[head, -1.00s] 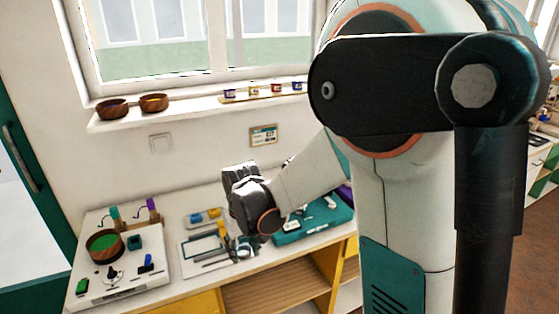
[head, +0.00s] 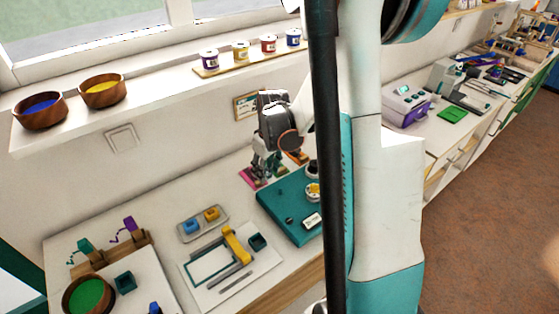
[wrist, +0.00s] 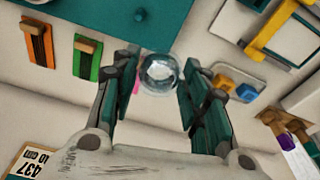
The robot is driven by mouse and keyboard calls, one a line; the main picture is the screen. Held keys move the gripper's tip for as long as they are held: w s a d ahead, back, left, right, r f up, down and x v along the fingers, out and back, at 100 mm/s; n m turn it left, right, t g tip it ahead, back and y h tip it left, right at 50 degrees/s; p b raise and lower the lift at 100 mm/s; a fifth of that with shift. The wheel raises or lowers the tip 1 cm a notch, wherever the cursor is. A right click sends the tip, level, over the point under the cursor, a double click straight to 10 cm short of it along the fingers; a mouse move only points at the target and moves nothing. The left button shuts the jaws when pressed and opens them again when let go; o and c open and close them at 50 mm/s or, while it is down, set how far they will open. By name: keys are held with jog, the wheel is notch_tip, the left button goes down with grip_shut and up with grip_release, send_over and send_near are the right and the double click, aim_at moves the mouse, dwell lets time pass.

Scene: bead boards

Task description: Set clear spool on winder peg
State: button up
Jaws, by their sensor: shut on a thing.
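A clear, round, glassy spool (wrist: 160,73) sits between the fingertips of my gripper (wrist: 160,85) in the wrist view, and the fingers are shut on it. A pink piece (wrist: 136,80) shows just behind it. In the head view my gripper (head: 258,172) is low over the back of the table, at the pink piece (head: 247,178), behind the teal board (head: 272,208). The spool cannot be made out there. A small dark peg (head: 289,220) stands on the teal board; it also shows in the wrist view (wrist: 140,14). I cannot tell whether it is the winder peg.
Orange (wrist: 38,42) and green (wrist: 87,57) pieces lie beside the pink one. A white board with a yellow arm (head: 236,246) and a tray with blue and yellow blocks (head: 203,222) lie left of the teal board. My arm hides the teal board's right side.

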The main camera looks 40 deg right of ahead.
jog(key=s+d, duration=0.2)
jog(key=d, duration=0.2)
jog(key=b, duration=0.3)
send_over(281, 189)
jog(key=shift+f, duration=3)
jog(key=shift+s+b, duration=0.15)
jog(key=shift+b, duration=0.15)
jog(key=shift+d+f, duration=0.1)
jog(key=shift+f+b, duration=0.7)
jog(key=shift+b, duration=0.1)
jog(key=shift+f, duration=0.15)
jog(key=shift+f+b, duration=0.9)
